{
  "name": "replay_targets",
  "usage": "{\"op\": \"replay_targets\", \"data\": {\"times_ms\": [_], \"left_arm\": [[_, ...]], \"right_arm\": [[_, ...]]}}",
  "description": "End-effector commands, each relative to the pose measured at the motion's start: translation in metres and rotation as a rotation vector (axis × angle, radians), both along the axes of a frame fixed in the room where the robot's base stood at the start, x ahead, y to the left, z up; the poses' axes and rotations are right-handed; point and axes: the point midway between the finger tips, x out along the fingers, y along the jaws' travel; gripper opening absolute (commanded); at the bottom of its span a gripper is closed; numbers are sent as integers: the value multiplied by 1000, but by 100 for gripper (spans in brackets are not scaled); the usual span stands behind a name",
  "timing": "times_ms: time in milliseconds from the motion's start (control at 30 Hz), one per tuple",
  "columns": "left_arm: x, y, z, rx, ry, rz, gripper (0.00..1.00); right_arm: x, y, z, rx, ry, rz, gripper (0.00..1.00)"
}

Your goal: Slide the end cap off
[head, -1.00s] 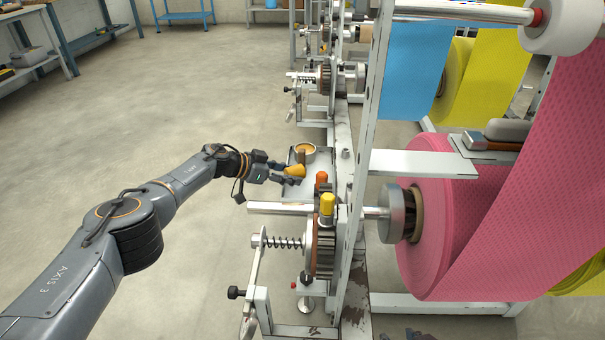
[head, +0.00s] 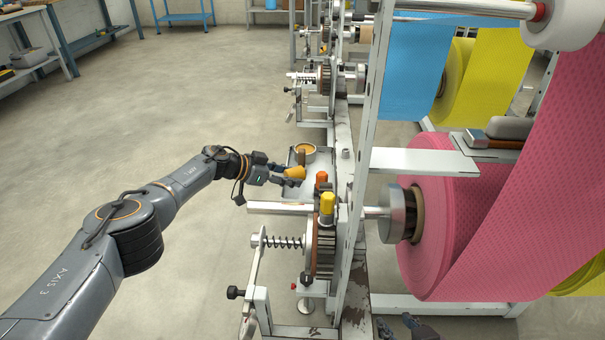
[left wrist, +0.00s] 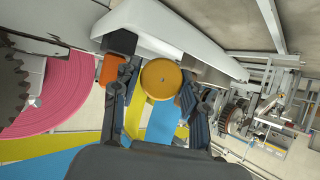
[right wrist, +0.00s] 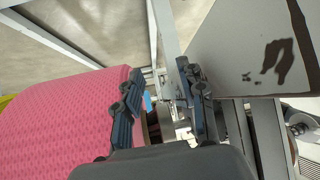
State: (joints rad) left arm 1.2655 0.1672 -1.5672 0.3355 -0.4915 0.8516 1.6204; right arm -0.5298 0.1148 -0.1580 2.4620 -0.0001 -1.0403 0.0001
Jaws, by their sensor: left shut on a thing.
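A round metal flange (head: 391,215), which looks like the end cap, sits on the shaft against the core of the pink roll (head: 432,190). My left gripper (head: 288,176) is shut on a yellow-orange cylinder (head: 296,171) above the small tray. In the left wrist view the cylinder's round orange face (left wrist: 160,79) shows between the fingers. My right gripper (head: 396,322) is low at the bottom edge of the head view, below and apart from the flange. In the right wrist view its fingers (right wrist: 160,72) are spread with nothing held between them.
The machine's upright frame (head: 366,120) stands between my left arm and the pink roll. Open floor lies left.

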Motion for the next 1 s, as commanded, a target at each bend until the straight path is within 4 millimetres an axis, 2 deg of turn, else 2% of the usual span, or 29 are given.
{"op": "replay_targets", "data": {"times_ms": [600, 633, 733, 767, 1000], "left_arm": [[0, 0, -2, 0, 0, 0, 11], [0, 0, -2, 0, 0, 0, 46], [0, 0, -2, 0, 0, 0, 66], [0, 0, -2, 0, 0, 0, 70], [0, 0, -2, 0, 0, 0, 70]], "right_arm": [[7, 3, 7, 10, -49, 6, 40], [7, 3, 6, 10, -48, 6, 40], [7, 3, 6, 9, -47, 6, 40], [7, 3, 6, 9, -46, 6, 40], [7, 3, 6, 9, -44, 6, 40]]}}
